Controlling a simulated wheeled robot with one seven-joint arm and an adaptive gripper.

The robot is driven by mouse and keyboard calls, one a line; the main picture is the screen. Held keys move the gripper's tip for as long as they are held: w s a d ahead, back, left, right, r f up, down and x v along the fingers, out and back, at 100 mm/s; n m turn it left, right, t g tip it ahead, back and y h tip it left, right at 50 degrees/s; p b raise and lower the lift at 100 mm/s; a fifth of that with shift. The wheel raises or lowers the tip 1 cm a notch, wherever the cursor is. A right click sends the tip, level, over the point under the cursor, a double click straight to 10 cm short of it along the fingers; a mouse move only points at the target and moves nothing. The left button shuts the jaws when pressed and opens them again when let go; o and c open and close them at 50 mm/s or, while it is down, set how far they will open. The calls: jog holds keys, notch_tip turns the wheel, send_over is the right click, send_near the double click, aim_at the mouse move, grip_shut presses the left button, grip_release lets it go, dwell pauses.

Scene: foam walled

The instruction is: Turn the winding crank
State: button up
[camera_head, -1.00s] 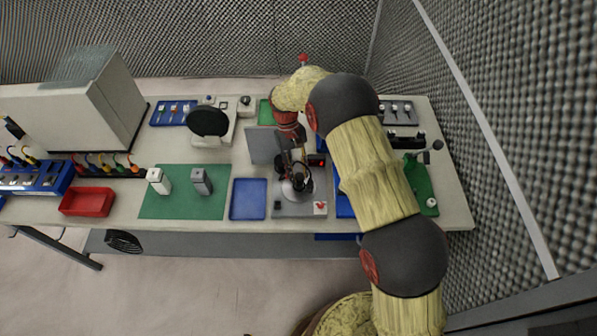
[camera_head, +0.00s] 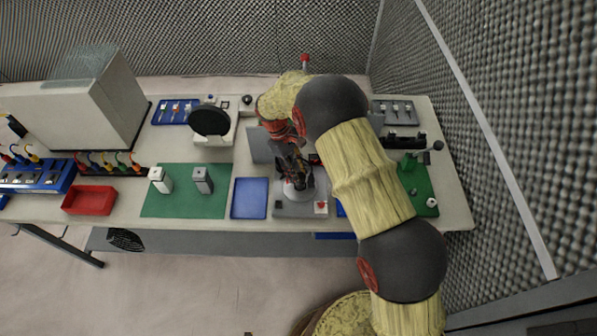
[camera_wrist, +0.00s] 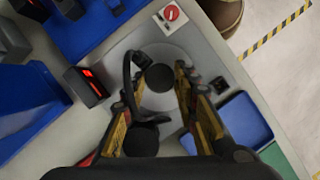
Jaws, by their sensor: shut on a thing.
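The winding station is a grey plate (camera_head: 288,209) at the front of the bench, with a pale round disc (camera_wrist: 172,55) on it. A round black knob (camera_wrist: 160,77) shows over the disc between my fingers in the wrist view; I take it for the crank's knob. My gripper (camera_head: 298,184) reaches down over the station, its jaws (camera_wrist: 158,80) closed around the knob. A curved black piece (camera_wrist: 129,75) and a second dark round part (camera_wrist: 141,138) lie by the left finger. My gripper hides most of the crank in the head view.
A box with a red lit display (camera_wrist: 92,83) stands close beside the disc. A grey upright panel (camera_head: 259,145) stands behind the station. A blue tray (camera_head: 249,198) lies to its left, and a green base (camera_head: 424,190) stands to the right.

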jog(key=shift+s+a+n+t+h+p, duration=0.15)
jog(key=shift+n+t, duration=0.3)
jog(key=shift+n, duration=0.75)
jog(key=shift+n+t+h+p, duration=0.2)
jog(key=shift+n+t, duration=0.25)
jog(key=shift+n, duration=0.75)
jog(key=shift+s+n+t+p, duration=0.15)
jog(key=shift+n+t+p, duration=0.35)
jog(key=shift+n, duration=1.05)
jog(key=shift+s+n+t+p, duration=0.15)
jog(key=shift+n+t, duration=0.55)
jog(key=shift+n, duration=0.85)
jog(key=shift+s+d+n+t+y+p, duration=0.1)
jog(key=shift+n+t+y+p, duration=0.3)
jog(key=shift+n, duration=0.9)
jog(key=shift+s+d+n+t+y+p, duration=0.15)
jog(key=shift+n+t, duration=0.35)
jog(key=shift+n, duration=0.8)
jog(key=shift+d+n+t+y, duration=0.1)
jog(key=shift+n+t+y, duration=0.2)
jog(key=shift+n, duration=0.85)
jog(key=shift+n+t+y, duration=0.1)
jog(key=shift+n+y, duration=0.3)
jog(key=shift+n, duration=0.75)
jog(key=shift+n+y, duration=0.3)
jog(key=shift+n, duration=0.3)
jog(key=o, duration=1.1)
jog(key=shift+o, duration=0.2)
